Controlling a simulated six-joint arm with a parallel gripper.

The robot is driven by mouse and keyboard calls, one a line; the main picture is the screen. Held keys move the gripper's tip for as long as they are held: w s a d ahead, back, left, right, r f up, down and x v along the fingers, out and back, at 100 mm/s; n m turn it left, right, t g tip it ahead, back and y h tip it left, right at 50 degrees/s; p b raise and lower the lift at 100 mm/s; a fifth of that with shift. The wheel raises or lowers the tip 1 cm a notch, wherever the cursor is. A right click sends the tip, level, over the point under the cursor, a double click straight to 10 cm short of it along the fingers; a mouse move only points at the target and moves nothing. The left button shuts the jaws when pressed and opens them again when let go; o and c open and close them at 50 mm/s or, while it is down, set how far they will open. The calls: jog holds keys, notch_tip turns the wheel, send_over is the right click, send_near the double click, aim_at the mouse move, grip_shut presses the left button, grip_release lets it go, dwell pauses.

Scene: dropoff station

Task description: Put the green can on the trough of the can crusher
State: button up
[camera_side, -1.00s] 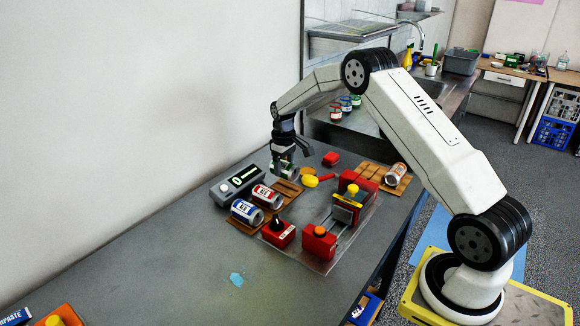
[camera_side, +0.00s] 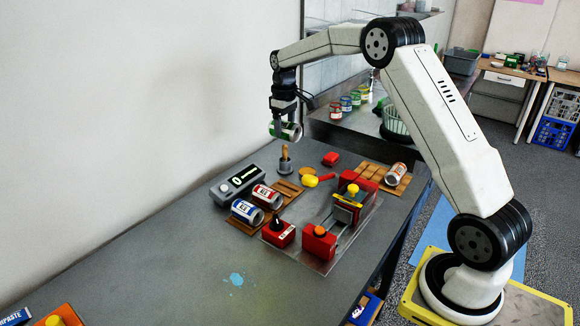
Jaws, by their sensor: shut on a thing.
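The green can (camera_side: 293,132) is held in the air above the back of the table. My gripper (camera_side: 285,128) is shut on it, and the can lies sideways between the fingers. The can crusher (camera_side: 346,207) is red with a yellow-topped block and metal rails, and stands on a clear plate to the right and nearer the camera. Its trough (camera_side: 340,223) lies between the red end blocks, partly hidden by them. The can is well apart from the crusher.
A red can (camera_side: 266,195) and a blue can (camera_side: 246,212) lie on a wooden rack. A silver can (camera_side: 396,174) lies on a wooden tray at right. A wooden-handled tool (camera_side: 285,160) stands below the gripper. The table's front is mostly clear.

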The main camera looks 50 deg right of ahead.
jog(key=shift+s+a+r+n, duration=0.15)
jog(key=shift+s+a+n, duration=0.05)
jog(key=shift+s+n, duration=0.3)
jog(key=shift+s+a+r+n, duration=0.15)
jog(key=shift+s+n, duration=0.25)
jog(key=shift+s, duration=0.05)
jog(key=s+a+f+n, duration=0.1)
jog(key=s+a+n, duration=0.3)
jog(key=s+n, duration=0.5)
jog(key=s+a+n, duration=0.3)
jog(key=s+n, duration=0.4)
jog(key=s, duration=0.4)
notch_tip(320, 180, down, 11)
jog(key=shift+w+a, duration=0.15)
jog(key=shift+a, duration=0.05)
jog(key=shift+f, duration=3.1)
